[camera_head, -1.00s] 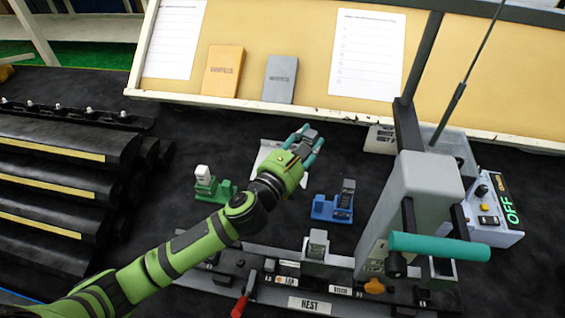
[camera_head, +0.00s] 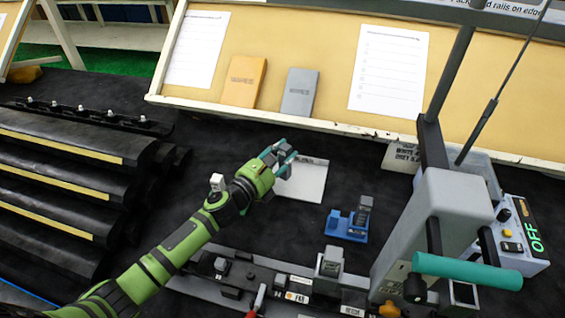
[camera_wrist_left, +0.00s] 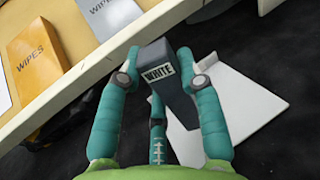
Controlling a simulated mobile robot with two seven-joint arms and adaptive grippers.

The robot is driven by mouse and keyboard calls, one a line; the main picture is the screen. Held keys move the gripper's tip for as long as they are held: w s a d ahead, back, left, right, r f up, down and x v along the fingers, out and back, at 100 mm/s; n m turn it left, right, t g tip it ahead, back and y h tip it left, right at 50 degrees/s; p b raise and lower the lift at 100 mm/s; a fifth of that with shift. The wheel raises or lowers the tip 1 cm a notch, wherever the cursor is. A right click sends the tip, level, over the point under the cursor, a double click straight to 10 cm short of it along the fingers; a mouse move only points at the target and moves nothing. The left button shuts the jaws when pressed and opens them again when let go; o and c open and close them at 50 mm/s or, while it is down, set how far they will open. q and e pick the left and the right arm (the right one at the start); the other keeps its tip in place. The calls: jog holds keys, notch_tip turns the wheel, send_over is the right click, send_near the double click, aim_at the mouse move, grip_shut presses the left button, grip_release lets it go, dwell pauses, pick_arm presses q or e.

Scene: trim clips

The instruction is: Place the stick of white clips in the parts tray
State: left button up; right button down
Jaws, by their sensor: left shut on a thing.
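My left gripper (camera_head: 280,158) is shut on a dark grey stick (camera_head: 284,150). In the left wrist view, the stick (camera_wrist_left: 157,58) sits between the teal fingers and bears a label reading WHITE. Its clips cannot be made out. The gripper holds it beside the left end of a flat white tray (camera_head: 304,182), which also shows in the wrist view (camera_wrist_left: 240,108) with a low raised edge. A pale grey open tray (camera_head: 482,172) stands behind the machine, partly hidden. I cannot tell which is the parts tray. My right gripper is out of view.
A blue holder (camera_head: 344,226) with a grey piece stands right of the white tray. Dark mat lies bare around the white tray.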

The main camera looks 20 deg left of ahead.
aim_at(281, 165)
pick_arm(q)
jog(key=shift+f, duration=1.3)
jog(key=shift+f+b, duration=0.2)
jog(key=shift+b, duration=0.15)
jog(key=o, duration=0.9)
jog(key=shift+c, duration=0.2)
